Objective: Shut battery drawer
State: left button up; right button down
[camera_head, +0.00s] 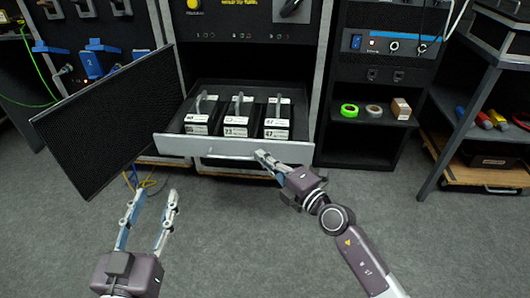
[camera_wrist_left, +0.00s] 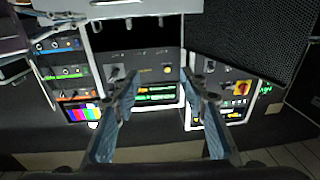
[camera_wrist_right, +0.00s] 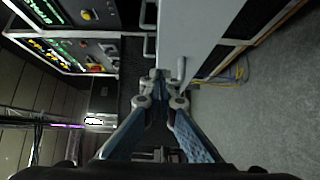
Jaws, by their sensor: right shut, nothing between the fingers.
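The battery drawer (camera_head: 170,146) is pulled out of the rack in the head view, with its light grey front facing me. A bar handle (camera_head: 228,155) runs along that front. Several black batteries (camera_head: 236,125) with white labels and grey handles stand in the drawer. My right gripper (camera_head: 262,157) is shut and empty, its fingertips at the right part of the drawer front. In the right wrist view the closed fingertips (camera_wrist_right: 158,85) are at the drawer front (camera_wrist_right: 190,40); exact contact is hard to tell. My left gripper (camera_head: 150,200) is open and empty, in front of the drawer and lower left.
A black mesh door (camera_head: 105,120) stands swung open left of the drawer. A shelf at right holds a green tape roll (camera_head: 349,110) and a small box (camera_head: 401,108). A cart (camera_head: 490,175) stands far right. The grey floor (camera_head: 230,230) before the drawer is clear.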

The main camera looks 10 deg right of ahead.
aim_at(256, 143)
jog(key=w, duration=0.1)
jog(key=w+d+b, duration=0.1)
jog(key=shift+w, duration=0.4)
pick_arm(q)
notch_tip(256, 143, up, 9)
jog(key=s+t+h, duration=0.1)
jog(key=s+t, duration=0.1)
jog(key=t, duration=0.2)
jog(key=shift+s+d+r+t+h, duration=0.2)
jog(key=shift+d+t+h, duration=0.1)
jog(key=shift+t+h, duration=0.1)
pick_arm(e)
jog(key=shift+w, duration=0.1)
pick_arm(q)
jog(key=shift+b, duration=0.3)
